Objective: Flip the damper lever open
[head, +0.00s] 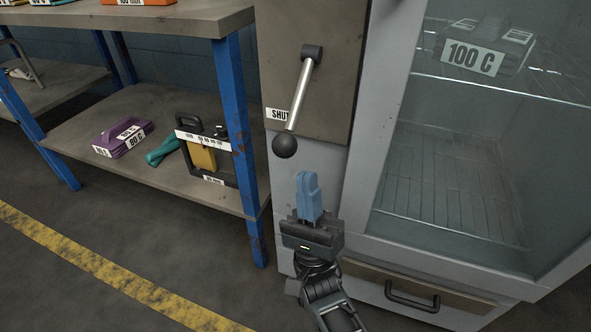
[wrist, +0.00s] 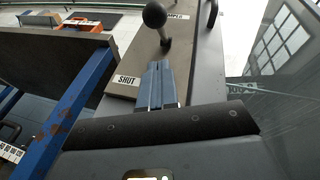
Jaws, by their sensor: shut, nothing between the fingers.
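The damper lever (head: 300,92) is a metal rod with a black ball knob (head: 284,146), hung from a dark pivot (head: 312,52) on a grey-brown panel (head: 335,95). It points down and slightly left, beside a "SHUT" label (head: 279,114) that its rod partly covers. My gripper (head: 307,178), with blue fingers, is shut and empty just below and right of the knob, apart from it in the picture. In the wrist view the fingers (wrist: 157,65) point toward the knob (wrist: 154,15), with the "SHUT" label (wrist: 127,80) to their left.
A shelf with blue posts (head: 238,130) stands left, holding a purple case (head: 123,137), a teal item (head: 163,151) and a black case (head: 217,172). A glass-fronted cabinet (head: 440,170) with a drawer handle (head: 412,297) stands right. Floor at lower left is clear.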

